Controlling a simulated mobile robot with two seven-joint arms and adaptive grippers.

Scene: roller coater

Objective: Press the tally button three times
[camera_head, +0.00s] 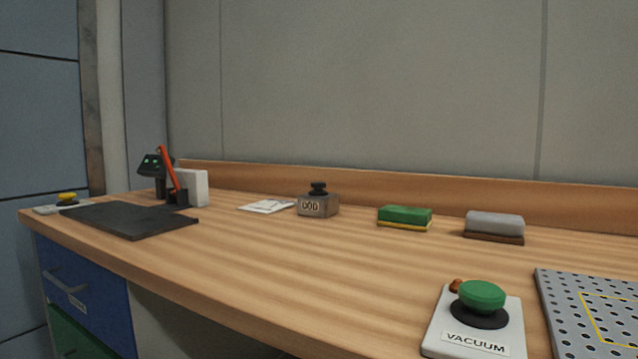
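A tally counter (318,206) stands upright towards the back of the wooden bench, near the middle of the head view. It is a small grey-brown box with a black round button (318,188) on top. A pale window on its front shows what look like three zeros, too small to read surely. The button stands up from the box and nothing touches it. Neither of my grippers is in view.
On the bench (300,256) are a VACUUM panel (475,343) with a green button, a perforated plate (570,310), a green sponge (404,216), a grey block (494,224), white paper (266,206), a dark mat (128,220) and a yellow-button panel (66,203). The bench before the counter is clear.

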